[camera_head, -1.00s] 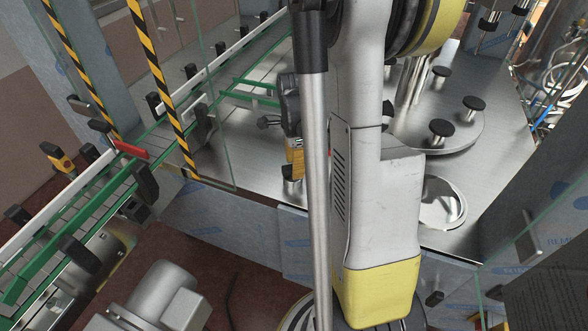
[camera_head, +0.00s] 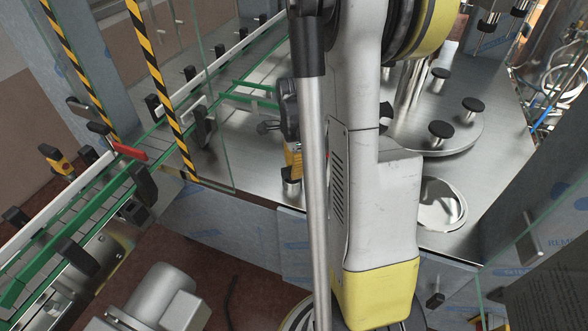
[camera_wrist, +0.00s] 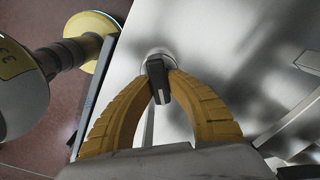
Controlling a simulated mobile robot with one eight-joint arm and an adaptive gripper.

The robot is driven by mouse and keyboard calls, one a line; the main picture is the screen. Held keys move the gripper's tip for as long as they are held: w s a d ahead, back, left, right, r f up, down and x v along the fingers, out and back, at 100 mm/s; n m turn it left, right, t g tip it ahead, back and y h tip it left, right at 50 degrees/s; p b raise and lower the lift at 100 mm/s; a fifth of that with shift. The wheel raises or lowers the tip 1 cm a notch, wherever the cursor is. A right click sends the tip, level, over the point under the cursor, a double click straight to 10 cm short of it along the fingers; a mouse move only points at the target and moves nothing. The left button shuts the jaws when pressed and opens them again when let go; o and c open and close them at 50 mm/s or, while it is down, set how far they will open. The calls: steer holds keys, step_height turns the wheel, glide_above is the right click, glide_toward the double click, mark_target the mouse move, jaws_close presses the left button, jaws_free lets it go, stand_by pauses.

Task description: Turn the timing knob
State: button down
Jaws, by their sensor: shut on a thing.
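My gripper (camera_wrist: 158,80) has two ribbed yellow fingers that curve in from both sides. In the wrist view their tips are closed on a small black knob (camera_wrist: 157,82), the timing knob. The knob sits on a round, pale metal base just beyond the fingertips, over the steel deck. In the head view only part of the gripper (camera_head: 293,160) shows, left of my arm, low over the deck. My arm and a steel post hide most of it, and the knob's marking or angle cannot be read.
A conveyor with green and white guide rails (camera_head: 80,215) runs along the left. Striped posts (camera_head: 160,85) and a clear panel stand close by. A round plate with black-topped posts (camera_head: 440,135) lies to the right. A steel-rimmed disc (camera_head: 440,205) is set in the deck (camera_head: 240,165).

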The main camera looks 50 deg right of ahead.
steer(key=n+b, duration=0.1)
steer(key=n, duration=0.3)
steer(key=shift+w+n, duration=0.1)
steer(key=shift+n, duration=0.3)
steer(key=n+b, duration=0.1)
steer(key=n, duration=0.3)
steer(key=shift+w+n, duration=0.1)
steer(key=shift+n, duration=0.6)
steer(key=c, duration=1.3)
jaws_free()
step_height(320, 180, up, 12)
